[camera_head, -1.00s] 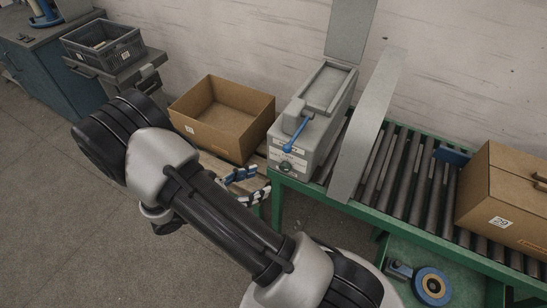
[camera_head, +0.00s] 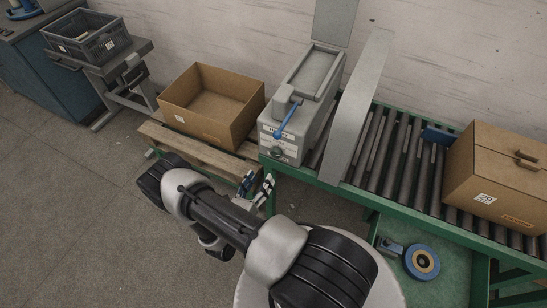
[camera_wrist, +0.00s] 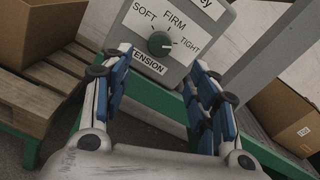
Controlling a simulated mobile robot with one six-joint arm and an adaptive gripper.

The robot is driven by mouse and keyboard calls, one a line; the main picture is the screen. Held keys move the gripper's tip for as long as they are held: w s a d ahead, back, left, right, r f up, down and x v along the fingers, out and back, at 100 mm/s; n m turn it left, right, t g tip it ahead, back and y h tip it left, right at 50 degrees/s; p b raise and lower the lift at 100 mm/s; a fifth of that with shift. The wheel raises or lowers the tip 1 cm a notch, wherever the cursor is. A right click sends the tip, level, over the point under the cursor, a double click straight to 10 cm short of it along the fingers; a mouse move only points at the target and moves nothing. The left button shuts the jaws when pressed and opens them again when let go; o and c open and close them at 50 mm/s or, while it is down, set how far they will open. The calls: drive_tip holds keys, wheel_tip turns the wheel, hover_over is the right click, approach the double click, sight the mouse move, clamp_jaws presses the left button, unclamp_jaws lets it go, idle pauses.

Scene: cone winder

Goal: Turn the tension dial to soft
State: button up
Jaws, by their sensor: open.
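The tension dial (camera_wrist: 160,43) is a round dark green knob on the grey front of the winder box, below centre in the head view (camera_head: 277,151). In the wrist view a pale mark on its right side points toward the TIGHT label (camera_wrist: 189,44). The SOFT label (camera_wrist: 144,14) is at upper left, the FIRM label (camera_wrist: 175,22) between them, the TENSION label (camera_wrist: 149,63) below. My gripper (camera_wrist: 161,60) is open and empty, its blue-padded fingers either side of the dial in the picture, apparently short of it. It also shows below the box in the head view (camera_head: 258,188).
A blue lever (camera_head: 287,121) sits just above the dial. A grey upright plate (camera_head: 357,110) stands right of the box. An open carton (camera_head: 212,105) rests on a pallet at left. A closed carton (camera_head: 497,175) sits on the roller conveyor (camera_head: 405,160).

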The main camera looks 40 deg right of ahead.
sight(275, 155)
drive_tip(key=b+x, duration=0.1)
drive_tip(key=x, duration=1)
drive_tip(key=shift+w+d+r, duration=0.1)
drive_tip(key=shift+d, duration=0.15)
drive_tip(key=c, duration=1.1)
drive_tip(key=shift+o, duration=0.2)
